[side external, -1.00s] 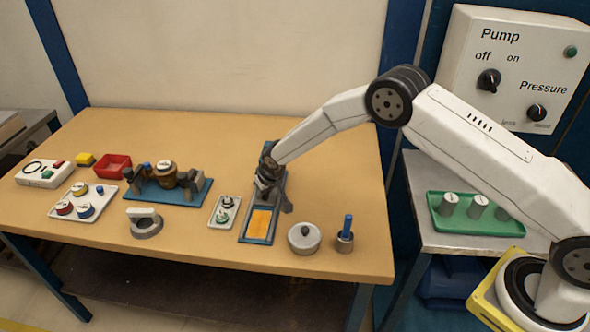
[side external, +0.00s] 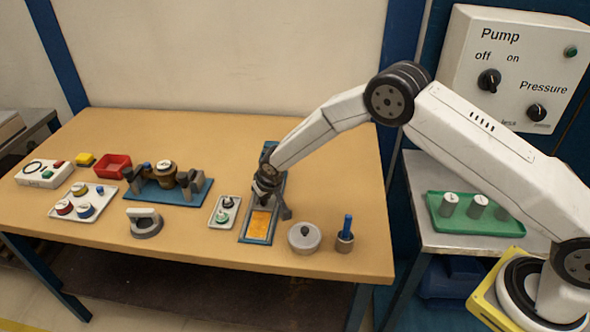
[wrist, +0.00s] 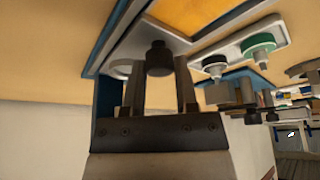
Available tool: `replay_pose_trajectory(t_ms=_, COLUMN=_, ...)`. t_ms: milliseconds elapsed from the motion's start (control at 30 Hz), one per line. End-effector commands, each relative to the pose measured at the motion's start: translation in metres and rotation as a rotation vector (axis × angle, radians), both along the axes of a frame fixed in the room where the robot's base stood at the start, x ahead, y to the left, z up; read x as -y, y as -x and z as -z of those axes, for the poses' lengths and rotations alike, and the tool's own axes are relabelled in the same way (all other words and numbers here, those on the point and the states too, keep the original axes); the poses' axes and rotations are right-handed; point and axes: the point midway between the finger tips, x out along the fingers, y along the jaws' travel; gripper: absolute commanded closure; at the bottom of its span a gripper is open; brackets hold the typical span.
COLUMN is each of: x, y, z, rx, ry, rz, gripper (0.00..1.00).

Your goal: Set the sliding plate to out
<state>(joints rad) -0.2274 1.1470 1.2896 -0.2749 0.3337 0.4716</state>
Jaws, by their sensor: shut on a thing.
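The sliding plate device is a long blue-framed base (side external: 254,241) on the table, with an orange patch (side external: 260,222) at its near end. My gripper (side external: 266,195) is over the middle of this base and hides part of it. In the wrist view my gripper (wrist: 158,85) has its two fingers on either side of a dark round knob (wrist: 158,58), and it is shut on it. The knob stands on a grey plate (wrist: 170,37). The orange patch also shows in the wrist view (wrist: 195,12), just beyond the plate.
Left of the base is a small tray with a green and a black knob (side external: 224,211). Right of it stand a lidded grey pot (side external: 304,238) and a blue-handled tool in a holder (side external: 346,236). A blue fixture (side external: 170,190) lies further left.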

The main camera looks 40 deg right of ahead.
Motion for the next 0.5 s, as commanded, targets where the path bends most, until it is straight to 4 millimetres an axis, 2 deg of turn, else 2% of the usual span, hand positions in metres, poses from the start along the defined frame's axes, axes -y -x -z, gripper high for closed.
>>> replay_pose_trajectory(t_ms=133, x=-0.019, y=0.017, z=-0.001, rx=0.001, ry=-0.001, rz=-0.006, gripper=1.00)
replay_pose_trajectory(t_ms=500, x=-0.051, y=0.050, z=0.000, rx=0.001, ry=-0.002, rz=-0.005, gripper=1.00)
